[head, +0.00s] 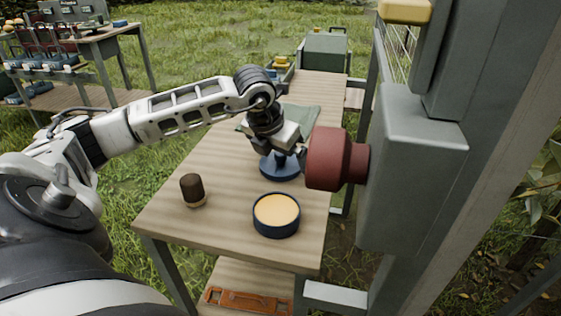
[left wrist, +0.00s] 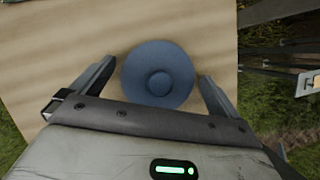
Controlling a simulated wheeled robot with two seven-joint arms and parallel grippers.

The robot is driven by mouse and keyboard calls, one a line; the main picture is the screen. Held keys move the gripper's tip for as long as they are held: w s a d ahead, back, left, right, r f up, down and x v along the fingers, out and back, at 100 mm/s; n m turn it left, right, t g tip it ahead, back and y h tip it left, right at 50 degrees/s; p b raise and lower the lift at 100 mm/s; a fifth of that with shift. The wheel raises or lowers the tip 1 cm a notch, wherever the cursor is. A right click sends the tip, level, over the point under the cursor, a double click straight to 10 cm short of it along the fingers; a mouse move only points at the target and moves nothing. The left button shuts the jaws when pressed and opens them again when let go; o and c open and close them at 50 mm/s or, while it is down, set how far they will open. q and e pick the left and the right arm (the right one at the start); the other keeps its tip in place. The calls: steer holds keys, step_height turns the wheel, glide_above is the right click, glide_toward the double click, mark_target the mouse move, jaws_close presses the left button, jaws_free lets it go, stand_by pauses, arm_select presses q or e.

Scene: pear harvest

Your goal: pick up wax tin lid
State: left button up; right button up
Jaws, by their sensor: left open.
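The wax tin lid (head: 275,171) is a dark blue disc lying on the wooden table, partly hidden under my left gripper (head: 286,156) in the head view. In the left wrist view the lid (left wrist: 157,75) shows its round top and raised centre knob, between the two fingers. My left gripper is open, with one finger on each side of the lid, and I see no grip on it. How high the fingertips are above the table is hard to tell. The open wax tin (head: 276,214), blue with pale orange wax, stands nearer me. My right gripper is out of view.
A dark brown brush-like item (head: 193,190) stands at the left of the table (head: 230,235). A green cloth (head: 305,118) lies behind the gripper. A grey post box with a dark red knob (head: 330,158) juts in close on the right.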

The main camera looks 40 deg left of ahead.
arm_select(q)
steer(key=shift+c, duration=0.3)
steer(key=c, duration=0.8)
steer(key=shift+o, duration=0.2)
steer(key=shift+r, duration=0.1)
